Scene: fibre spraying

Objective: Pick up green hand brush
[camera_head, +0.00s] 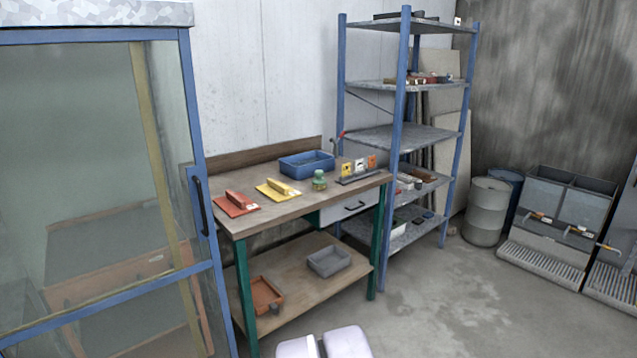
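A small green object (319,181) stands on the workbench top (290,205), just in front of the blue tray. It is rounded with a narrower top, and it is too small to tell whether it is the green hand brush. No other green brush shows clearly. My gripper is not in view. Pale rounded parts at the bottom edge look like my own body.
A red trowel (236,204) and a yellow trowel (277,188) lie left of it; a blue tray (306,165) stands behind. A blue-framed glass booth (195,150) is at left, a shelf rack (403,100) right. The right floor (450,310) is clear.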

